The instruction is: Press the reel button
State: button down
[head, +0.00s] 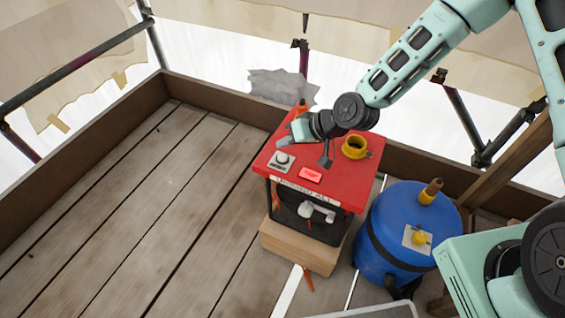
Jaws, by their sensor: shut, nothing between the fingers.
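A box with a red top (269,158) stands on a wooden block at the deck's far side. On its top are a lit red button (311,174) with small unreadable lettering, and a grey plate with a round dark knob (282,159). I cannot read which one is the reel button. My gripper (325,163) is over the box top, its dark fingers shut and pointing down, just behind the red button. I cannot tell whether the tips touch the surface. The button's face is in plain view. A pale reel-like part (317,211) shows in the box's open front.
A yellow mug (354,147) stands on the box top, right of my gripper. An orange object (301,107) is at its back edge. A blue drum (399,225) with a yellow-handled item stands close on the right. Rails border the deck; planks at left are clear.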

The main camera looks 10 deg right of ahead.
aim_at(286, 158)
jog(key=shift+f+b, duration=0.45)
jog(key=shift+f, duration=0.75)
jog(key=shift+f, duration=0.15)
dwell(1.0)
jog(key=shift+f, duration=0.25)
jog(key=shift+f+b, duration=0.45)
dwell(0.6)
jog(key=shift+r, duration=0.15)
jog(key=shift+r+p, duration=0.75)
jog(key=shift+r+p, duration=2)
jog(key=shift+r, duration=0.5)
